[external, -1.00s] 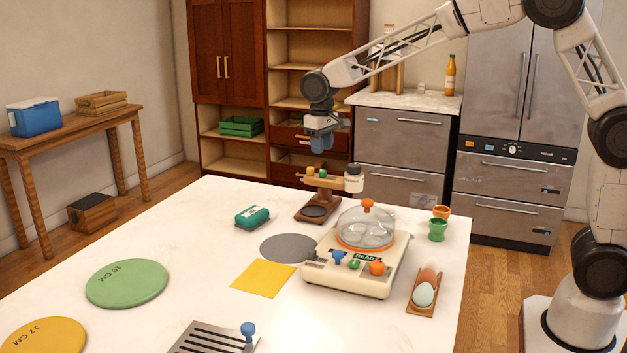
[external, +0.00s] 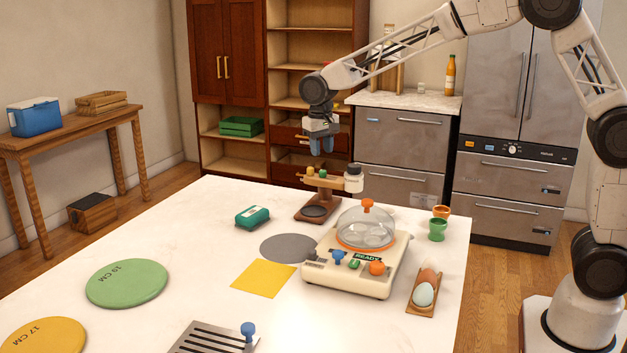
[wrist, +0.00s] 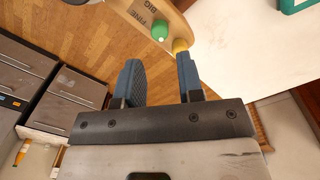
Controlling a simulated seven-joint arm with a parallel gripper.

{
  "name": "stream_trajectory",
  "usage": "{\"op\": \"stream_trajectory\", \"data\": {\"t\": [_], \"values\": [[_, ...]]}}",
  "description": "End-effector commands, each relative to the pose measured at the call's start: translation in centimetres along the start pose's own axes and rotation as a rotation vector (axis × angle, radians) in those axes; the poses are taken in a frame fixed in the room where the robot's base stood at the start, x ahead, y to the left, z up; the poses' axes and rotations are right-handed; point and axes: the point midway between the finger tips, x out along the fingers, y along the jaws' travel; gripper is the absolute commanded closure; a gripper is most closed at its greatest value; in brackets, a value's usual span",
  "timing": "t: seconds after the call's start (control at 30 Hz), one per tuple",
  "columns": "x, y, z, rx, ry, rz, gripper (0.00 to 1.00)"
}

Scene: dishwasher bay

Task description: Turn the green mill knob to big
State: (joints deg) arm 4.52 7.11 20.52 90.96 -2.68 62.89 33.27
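The mill is a wooden stand (external: 331,193) with a crossbar at the back of the white table. Its green knob (external: 323,172) and a yellow knob (external: 310,171) sit on top of the crossbar. In the wrist view the green knob (wrist: 160,31) stands beside the word FINE, with BIG printed near it; its exact setting cannot be told. The yellow knob (wrist: 180,46) is close beside it. My gripper (external: 321,150) hangs just above the crossbar with its fingers pointing down. In the wrist view my gripper (wrist: 160,66) is open and empty, with the green knob beyond the fingertips.
A white jar with a dark lid (external: 353,178) is at the crossbar's right end. The domed egg cooker (external: 347,276) stands in front on the right, with a teal box (external: 252,217) to the left.

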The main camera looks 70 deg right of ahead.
Motion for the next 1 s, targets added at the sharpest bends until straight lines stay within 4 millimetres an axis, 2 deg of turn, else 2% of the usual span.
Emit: {"op": "stream_trajectory", "data": {"t": [0.6,1.0], "values": [[6.4,0.0,0.0,-0.001,-0.001,0.001,0.65],[7.1,0.0,0.0,-0.001,0.000,0.000,0.65]]}}
